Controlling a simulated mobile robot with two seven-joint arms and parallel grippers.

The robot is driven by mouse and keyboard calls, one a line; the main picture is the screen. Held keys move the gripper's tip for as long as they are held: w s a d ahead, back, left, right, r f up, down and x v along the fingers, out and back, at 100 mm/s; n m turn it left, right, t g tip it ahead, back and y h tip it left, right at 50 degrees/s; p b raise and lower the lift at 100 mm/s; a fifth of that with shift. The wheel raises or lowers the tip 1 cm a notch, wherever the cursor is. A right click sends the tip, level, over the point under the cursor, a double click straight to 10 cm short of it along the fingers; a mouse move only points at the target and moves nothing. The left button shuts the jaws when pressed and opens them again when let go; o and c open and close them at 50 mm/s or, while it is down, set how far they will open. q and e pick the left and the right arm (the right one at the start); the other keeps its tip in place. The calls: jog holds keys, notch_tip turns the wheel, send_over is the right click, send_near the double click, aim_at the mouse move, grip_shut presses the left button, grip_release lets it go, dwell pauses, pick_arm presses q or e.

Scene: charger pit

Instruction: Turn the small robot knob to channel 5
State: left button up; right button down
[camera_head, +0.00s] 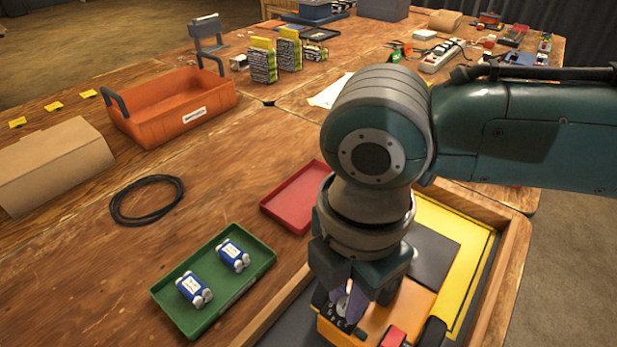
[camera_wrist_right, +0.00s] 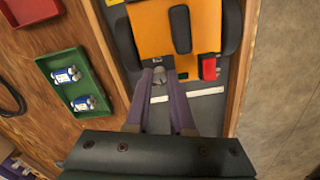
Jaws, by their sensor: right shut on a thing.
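The small robot is an orange wheeled box (camera_head: 413,300) in a wooden-walled pit at the lower right, and it also shows in the wrist view (camera_wrist_right: 153,35). My right gripper (camera_head: 346,297) comes down onto its near left edge. In the wrist view my right gripper's purple fingers (camera_wrist_right: 163,80) close on the small grey knob (camera_wrist_right: 160,72) at the edge of the orange body. The knob's pointer and the channel it marks are too small to read. My left gripper is in neither view.
A green tray (camera_head: 165,293) with two blue-and-white cells stands left of the pit, and a red tray (camera_head: 293,197) behind it. The pit's wooden wall (camera_head: 503,285) borders the robot. A black cable coil (camera_head: 147,201) and orange crate (camera_head: 170,100) lie farther left.

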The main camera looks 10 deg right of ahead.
jog(key=shift+s+r+m+p, duration=0.1)
jog(key=shift+r+m+p, duration=0.15)
jog(key=shift+m+p, duration=0.95)
jog(key=m+p, duration=0.2)
jog(key=shift+m, duration=0.3)
jog(key=m+p, duration=0.2)
jog(key=m, duration=0.1)
jog(key=shift+f, duration=0.1)
jog(key=shift+m+p, duration=0.6)
jog(key=shift+m, duration=0.9)
jog(key=shift+f, duration=0.1)
jog(key=shift+m, duration=0.3)
jog(key=c, duration=0.8)
grip_release()
jog(key=shift+o, duration=0.2)
